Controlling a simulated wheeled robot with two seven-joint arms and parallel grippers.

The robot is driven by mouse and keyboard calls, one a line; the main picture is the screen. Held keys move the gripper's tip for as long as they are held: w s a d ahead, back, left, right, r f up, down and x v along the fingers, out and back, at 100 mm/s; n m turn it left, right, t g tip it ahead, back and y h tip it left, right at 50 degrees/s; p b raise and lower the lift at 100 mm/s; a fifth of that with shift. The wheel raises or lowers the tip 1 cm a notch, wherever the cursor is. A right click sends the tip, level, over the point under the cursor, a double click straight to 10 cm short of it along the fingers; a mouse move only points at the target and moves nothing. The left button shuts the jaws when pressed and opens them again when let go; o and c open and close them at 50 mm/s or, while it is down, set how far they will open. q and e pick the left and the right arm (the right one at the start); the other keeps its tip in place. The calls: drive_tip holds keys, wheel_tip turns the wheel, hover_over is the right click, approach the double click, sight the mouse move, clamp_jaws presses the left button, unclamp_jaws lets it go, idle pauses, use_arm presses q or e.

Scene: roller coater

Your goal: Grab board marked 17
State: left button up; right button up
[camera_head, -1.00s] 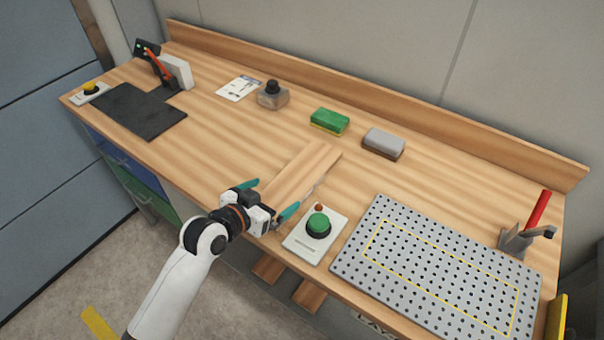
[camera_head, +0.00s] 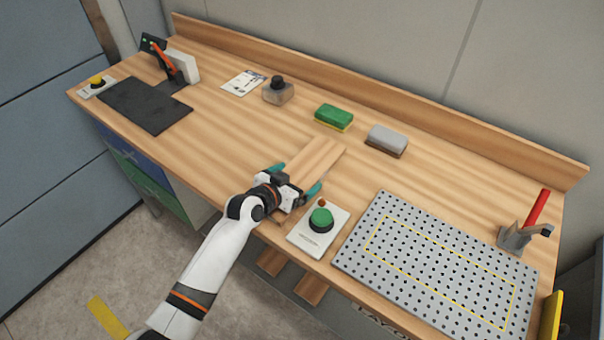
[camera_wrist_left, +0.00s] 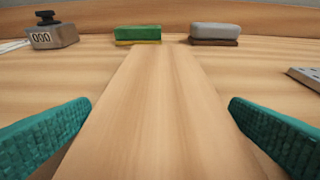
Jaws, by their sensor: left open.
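A plain wooden board (camera_head: 318,158) lies flat on the workbench, its near part hidden under my left gripper. No number shows on the part in view. My left gripper (camera_head: 297,178) is open, with one teal finger on each side of the board. In the left wrist view the board (camera_wrist_left: 160,95) runs away from me between the spread fingers (camera_wrist_left: 160,118), with a gap on both sides. Two more wooden pieces (camera_head: 271,262) show low at the bench's front. My right gripper is not in view.
A white plate with a green button (camera_head: 321,219) sits close right of the gripper, beside the perforated plate (camera_head: 440,265). A green sponge (camera_head: 333,117) and grey block (camera_head: 386,139) lie behind the board. A weight (camera_head: 278,92) stands further left. The bench's left middle is clear.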

use_arm(q)
drive_tip(key=shift+r, duration=0.1)
drive_tip(key=c, duration=1)
